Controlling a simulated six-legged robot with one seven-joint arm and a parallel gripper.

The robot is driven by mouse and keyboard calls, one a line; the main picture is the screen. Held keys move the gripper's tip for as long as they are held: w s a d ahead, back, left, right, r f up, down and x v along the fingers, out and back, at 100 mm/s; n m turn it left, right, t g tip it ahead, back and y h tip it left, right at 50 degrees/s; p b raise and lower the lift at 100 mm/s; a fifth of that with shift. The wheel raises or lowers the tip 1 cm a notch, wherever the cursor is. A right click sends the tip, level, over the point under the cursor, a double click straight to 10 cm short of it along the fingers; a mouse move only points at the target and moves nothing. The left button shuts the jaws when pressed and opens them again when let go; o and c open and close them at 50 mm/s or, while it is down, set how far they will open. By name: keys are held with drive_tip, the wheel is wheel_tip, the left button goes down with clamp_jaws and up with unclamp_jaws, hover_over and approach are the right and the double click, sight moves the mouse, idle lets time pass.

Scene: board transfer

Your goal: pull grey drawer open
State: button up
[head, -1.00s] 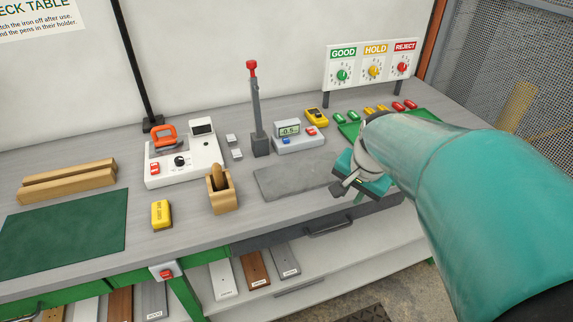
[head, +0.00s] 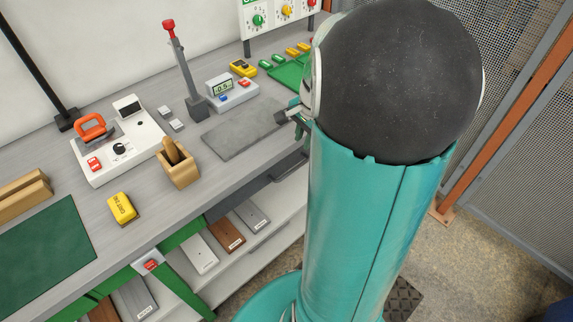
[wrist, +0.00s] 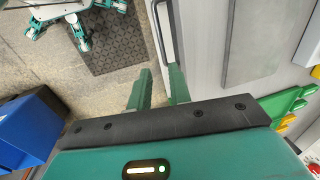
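The grey drawer (head: 243,199) sits under the bench's front edge, and its front looks flush with the bench. My arm hides its right part in the head view. In the wrist view the drawer's bar handle (wrist: 163,30) runs along the bench edge, ahead of the fingertips. My gripper (wrist: 159,76) has two green fingers apart with nothing between them. The fingertips are near the handle's near end, and I see no contact. In the head view my arm hides most of the gripper.
A grey slab (head: 243,128) lies on the bench above the drawer. A wooden holder (head: 179,168) and yellow block (head: 122,208) stand to its left. A lower shelf (head: 276,215) carries several boards. In the wrist view, a blue bin (wrist: 28,128) stands on the floor at left.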

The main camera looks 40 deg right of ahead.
sight(294, 169)
drive_tip(key=w+f, duration=0.1)
drive_tip(key=f, duration=0.3)
drive_tip(key=w+f, duration=0.1)
drive_tip(key=f, duration=0.8)
drive_tip(key=shift+w+a+f, duration=0.15)
drive_tip(key=shift+w+f, duration=0.15)
drive_tip(key=shift+w, duration=0.1)
clamp_jaws()
